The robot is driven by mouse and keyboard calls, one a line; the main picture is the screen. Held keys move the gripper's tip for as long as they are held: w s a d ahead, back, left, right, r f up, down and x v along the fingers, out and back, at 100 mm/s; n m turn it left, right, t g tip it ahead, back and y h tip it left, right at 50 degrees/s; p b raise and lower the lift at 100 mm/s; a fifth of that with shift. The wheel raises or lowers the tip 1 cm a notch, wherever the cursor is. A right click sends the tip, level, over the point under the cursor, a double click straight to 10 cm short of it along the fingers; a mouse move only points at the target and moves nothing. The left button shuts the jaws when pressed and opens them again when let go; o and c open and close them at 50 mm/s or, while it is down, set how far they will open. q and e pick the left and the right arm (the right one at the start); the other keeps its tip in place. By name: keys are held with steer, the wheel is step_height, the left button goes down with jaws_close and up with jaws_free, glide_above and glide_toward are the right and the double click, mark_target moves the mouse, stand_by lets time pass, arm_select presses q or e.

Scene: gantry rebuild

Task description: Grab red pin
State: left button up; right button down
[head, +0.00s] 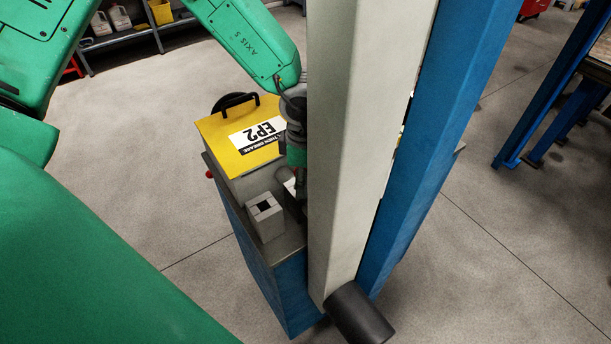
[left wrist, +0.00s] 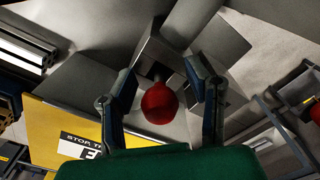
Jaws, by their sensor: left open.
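The red pin (left wrist: 160,103) shows as a round red head on a short grey stem in the left wrist view. It lies between the two fingers of my left gripper (left wrist: 163,72), which is open with a gap on either side. The pin's stem points towards a grey metal block behind it, and its far end is hidden. In the head view my left gripper (head: 297,185) is over the cabinet top, beside a grey block with a square hole (head: 265,216). A tall post partly hides the gripper, and the pin cannot be made out there. My right gripper is not in view.
The blue cabinet (head: 262,270) carries a yellow panel marked EP2 (head: 238,140). A tall white (head: 355,150) and blue (head: 440,150) post stands close on the right. A black cylinder (head: 360,314) is at its foot. The floor to the left is clear.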

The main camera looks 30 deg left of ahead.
arm_select(q)
steer(key=shift+a+f, duration=0.3)
steer(key=shift+a, duration=0.45)
steer(key=shift+a+f, duration=0.1)
steer(key=c, duration=0.5)
steer(key=shift+s, duration=0.1)
jaws_close()
steer(key=shift+d, duration=0.65)
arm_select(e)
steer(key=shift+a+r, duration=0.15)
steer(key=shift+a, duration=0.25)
arm_select(q)
steer(key=shift+a, duration=0.2)
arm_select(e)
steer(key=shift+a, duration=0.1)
